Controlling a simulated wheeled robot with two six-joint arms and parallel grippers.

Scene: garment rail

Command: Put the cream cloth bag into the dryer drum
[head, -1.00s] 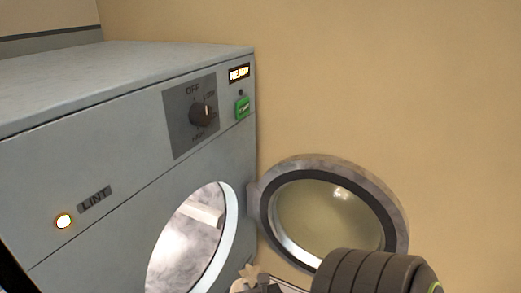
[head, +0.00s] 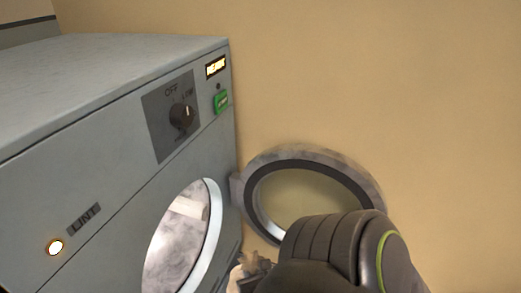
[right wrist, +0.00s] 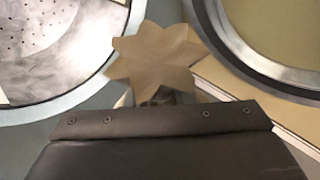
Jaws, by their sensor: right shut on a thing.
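The dryer drum (head: 172,250) shows through the round opening in the grey dryer front; in the right wrist view its perforated back (right wrist: 35,30) is at upper left. The cream cloth bag (head: 241,272) is at the bottom edge of the head view, mostly hidden by my right arm. In the right wrist view the bag (right wrist: 155,55) shows as a star-shaped gathered top, in front of the dryer between the opening and the door. My right gripper (head: 256,275) is shut on the bag, outside the drum. My left gripper is not in view.
The round dryer door (head: 365,180) stands open to the right of the opening, close behind my right arm. The dryer body (head: 110,120) has a dial (head: 182,116), a green button (head: 221,101) and a lit lint lamp (head: 55,247). A plain wall is behind.

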